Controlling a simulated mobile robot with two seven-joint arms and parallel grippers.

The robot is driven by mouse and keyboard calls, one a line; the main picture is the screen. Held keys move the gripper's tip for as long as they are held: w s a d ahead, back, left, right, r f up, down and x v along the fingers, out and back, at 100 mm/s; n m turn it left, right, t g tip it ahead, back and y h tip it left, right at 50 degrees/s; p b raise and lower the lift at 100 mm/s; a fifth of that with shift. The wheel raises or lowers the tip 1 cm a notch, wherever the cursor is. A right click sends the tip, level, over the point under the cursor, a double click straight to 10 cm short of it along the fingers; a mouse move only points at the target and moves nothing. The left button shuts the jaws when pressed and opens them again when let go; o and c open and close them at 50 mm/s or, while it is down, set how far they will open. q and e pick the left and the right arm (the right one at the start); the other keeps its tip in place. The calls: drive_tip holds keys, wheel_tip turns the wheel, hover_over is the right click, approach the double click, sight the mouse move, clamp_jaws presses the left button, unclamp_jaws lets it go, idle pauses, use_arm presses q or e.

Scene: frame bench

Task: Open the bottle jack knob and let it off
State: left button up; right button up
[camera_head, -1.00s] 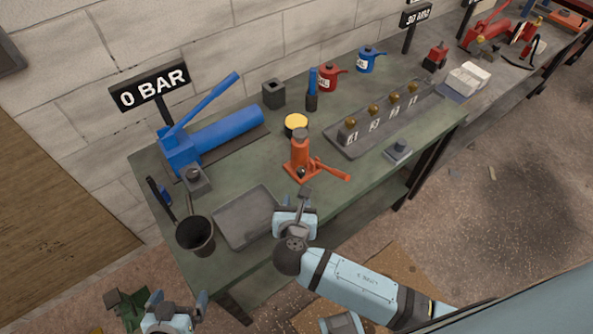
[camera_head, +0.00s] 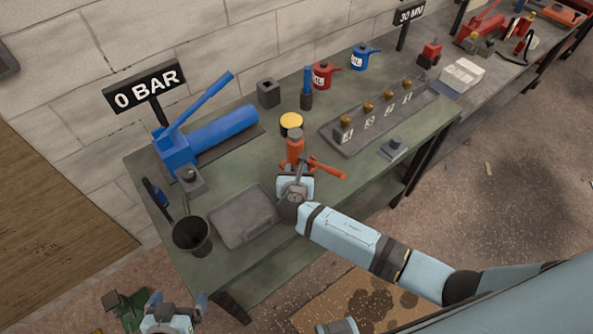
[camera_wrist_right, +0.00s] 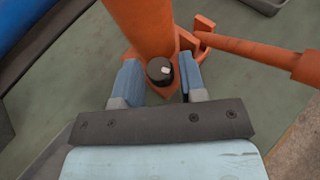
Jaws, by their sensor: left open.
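The orange bottle jack (camera_head: 295,150) stands upright on the green bench, its handle pointing right. In the right wrist view its orange body (camera_wrist_right: 143,25) rises at the top, with the dark round knob (camera_wrist_right: 160,70) low on its near side. My right gripper (camera_wrist_right: 160,80) is open, with one blue finger on each side of the knob; I cannot tell whether either touches it. In the head view my right gripper (camera_head: 296,174) is at the jack's near side and hides its foot. My left gripper (camera_head: 178,300) is open and empty, low at the left, off the bench.
A grey tray (camera_head: 243,235) and a dark cup (camera_head: 190,252) are left of my right gripper. A blue pump (camera_head: 215,135) with a 0 BAR sign (camera_head: 146,88) stands behind. A yellow-topped can (camera_head: 291,121) is close behind the jack. A rack (camera_head: 350,146) of brass-topped pieces is to the right.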

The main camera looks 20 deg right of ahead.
drive_tip(key=c, duration=0.7)
drive_tip(key=shift+o, duration=0.2)
drive_tip(key=n+y+p, duration=0.2)
drive_tip(key=p, duration=0.1)
drive_tip(key=shift+d+r+n+t+y+p, duration=0.2)
drive_tip(key=shift+r+n+t+y+p, duration=0.1)
drive_tip(key=shift+r+t, duration=0.1)
drive_tip(key=shift+f+n+y+p, duration=0.15)
drive_tip(key=shift+n+y+p, duration=0.2)
drive_tip(key=shift+y, duration=0.25)
drive_tip(key=shift+f+n+y, duration=0.15)
drive_tip(key=shift+n+y, duration=0.4)
drive_tip(key=shift+y, duration=0.05)
drive_tip(key=shift+f, duration=0.1)
drive_tip(key=o, duration=0.7)
drive_tip(key=shift+c, duration=0.2)
